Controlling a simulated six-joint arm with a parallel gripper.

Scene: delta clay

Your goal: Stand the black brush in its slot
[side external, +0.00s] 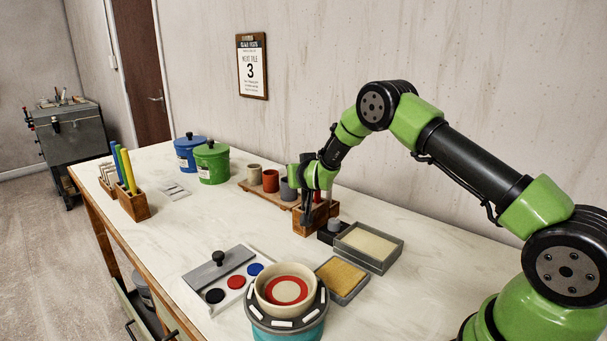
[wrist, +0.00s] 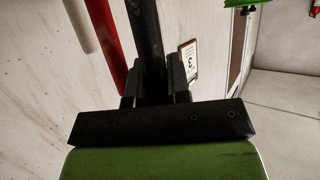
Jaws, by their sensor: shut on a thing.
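My gripper (side external: 308,205) is low over the wooden slotted block (side external: 315,220) at the back right of the table. In the wrist view, my gripper (wrist: 156,85) is shut on the black brush (wrist: 148,35), whose dark handle runs up between the two fingers. A red brush (wrist: 108,45) stands close beside it on the left, apart from the fingers. In the side view the red handle shows only as a sliver at the block. The black brush's lower end and the slot are hidden, so I cannot tell whether it is in the slot.
Several cups (side external: 271,181) stand on a board left of the block. A small dark pot (side external: 335,226) and shallow trays (side external: 370,246) are to its right. Blue and green buckets (side external: 211,163) stand behind. A bowl (side external: 289,290) sits in front.

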